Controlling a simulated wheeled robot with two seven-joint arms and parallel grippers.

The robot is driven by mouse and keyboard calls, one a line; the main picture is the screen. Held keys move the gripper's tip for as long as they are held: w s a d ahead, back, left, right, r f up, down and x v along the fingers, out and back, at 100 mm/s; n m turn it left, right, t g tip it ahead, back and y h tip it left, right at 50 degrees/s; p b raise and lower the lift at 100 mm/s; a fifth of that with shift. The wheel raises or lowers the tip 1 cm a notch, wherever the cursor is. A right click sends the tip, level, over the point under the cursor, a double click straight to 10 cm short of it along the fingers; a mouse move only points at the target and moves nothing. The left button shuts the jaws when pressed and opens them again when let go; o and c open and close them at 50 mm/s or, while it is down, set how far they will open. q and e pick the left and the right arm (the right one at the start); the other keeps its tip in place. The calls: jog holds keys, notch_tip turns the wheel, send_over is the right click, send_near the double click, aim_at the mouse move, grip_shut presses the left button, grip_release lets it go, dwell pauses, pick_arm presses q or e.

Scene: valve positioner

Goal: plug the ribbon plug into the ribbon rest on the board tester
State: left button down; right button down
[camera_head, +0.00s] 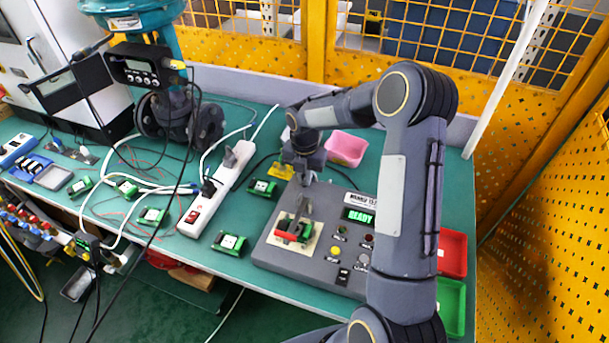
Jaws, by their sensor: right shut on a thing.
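The board tester (305,262) is a grey sloped box on the green table, with a lit READY display (358,216). A green board with a red strip (287,237) lies on its pale plate at the left. The ribbon rest cannot be told apart there. My left gripper is not in view.
A white power strip (222,182) and several green boards (230,243) lie left of the tester. A pink bin (346,148) stands behind; red (453,253) and green (451,305) bins stand right. A teal valve (135,22) with loose cables stands at the back left.

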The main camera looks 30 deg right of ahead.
jog(key=shift+f, duration=0.15)
dwell(0.7)
jog(key=c, duration=1.1)
grip_release()
jog(key=shift+r+p, duration=2.6)
jog(key=shift+r, duration=0.95)
